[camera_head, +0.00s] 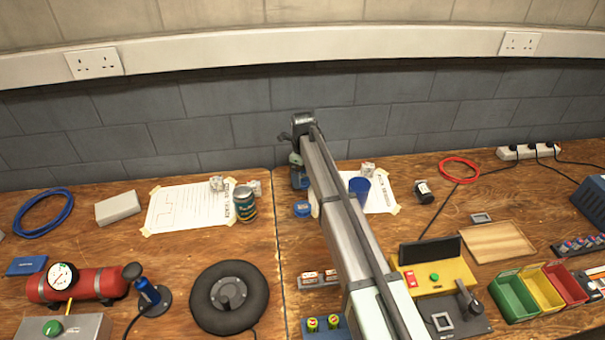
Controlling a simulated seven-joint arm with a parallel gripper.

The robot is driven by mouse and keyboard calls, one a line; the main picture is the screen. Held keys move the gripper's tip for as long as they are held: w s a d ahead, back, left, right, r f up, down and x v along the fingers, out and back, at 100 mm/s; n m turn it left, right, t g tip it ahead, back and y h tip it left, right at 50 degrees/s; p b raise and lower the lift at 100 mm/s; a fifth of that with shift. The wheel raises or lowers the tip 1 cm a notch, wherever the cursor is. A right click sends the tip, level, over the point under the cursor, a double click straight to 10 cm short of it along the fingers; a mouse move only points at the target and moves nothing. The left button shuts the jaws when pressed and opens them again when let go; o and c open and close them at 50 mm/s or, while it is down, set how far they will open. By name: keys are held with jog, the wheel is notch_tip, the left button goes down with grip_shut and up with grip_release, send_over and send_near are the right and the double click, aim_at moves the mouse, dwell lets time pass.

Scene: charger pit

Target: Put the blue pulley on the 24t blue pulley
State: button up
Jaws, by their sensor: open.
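A small round blue piece (302,209), which looks like a blue pulley, lies on the wooden bench near the joint between the two bench boards. A taller blue cup-shaped piece (359,187) stands on the taped paper to the right, partly hidden behind my arm. I cannot tell from this view which piece is the 24t one. My gripper (300,187) points down just behind the small blue piece, at the far end of my arm. It is open. The fingertips are small, and nothing clearly shows between them.
Small white blocks (368,169) sit by the papers. A dark cylinder (424,192) and red cable loop (459,169) lie to the right.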

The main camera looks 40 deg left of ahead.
aim_at(303, 175)
jog(key=shift+r, duration=0.15)
notch_tip(303, 175, up, 12)
dwell(0.7)
dwell(0.4)
